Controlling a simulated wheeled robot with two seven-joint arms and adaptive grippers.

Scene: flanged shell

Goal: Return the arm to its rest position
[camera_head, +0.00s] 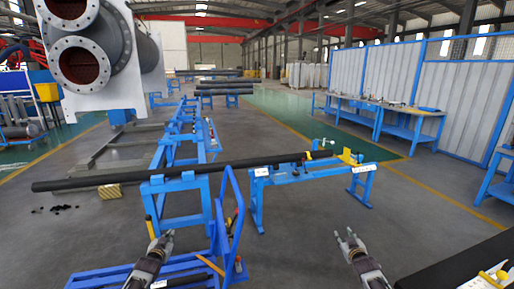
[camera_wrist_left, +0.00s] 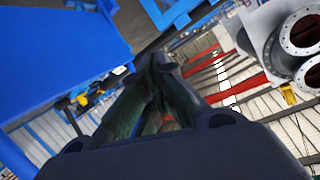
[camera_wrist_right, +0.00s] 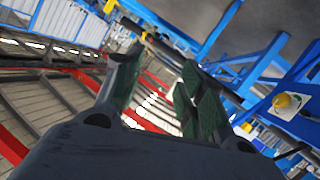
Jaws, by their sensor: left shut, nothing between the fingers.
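My left gripper (camera_head: 161,240) is low in the head view, left of centre, above the blue trolley. In the left wrist view its fingers (camera_wrist_left: 155,68) meet at the tips with nothing between them. My right gripper (camera_head: 344,235) is low and right of centre, over bare floor. In the right wrist view its fingers (camera_wrist_right: 155,85) stand apart with nothing between them. Neither gripper touches anything that I can see. The flanged shell (camera_head: 105,55) is at the upper left, with two round flanged openings facing me.
A long dark pipe (camera_head: 130,176) lies across blue stands (camera_head: 268,180) in front of me. A blue trolley (camera_head: 228,225) is beside my left gripper. A dark surface (camera_head: 460,270) is at the lower right. Blue workbenches (camera_head: 410,123) line the right wall.

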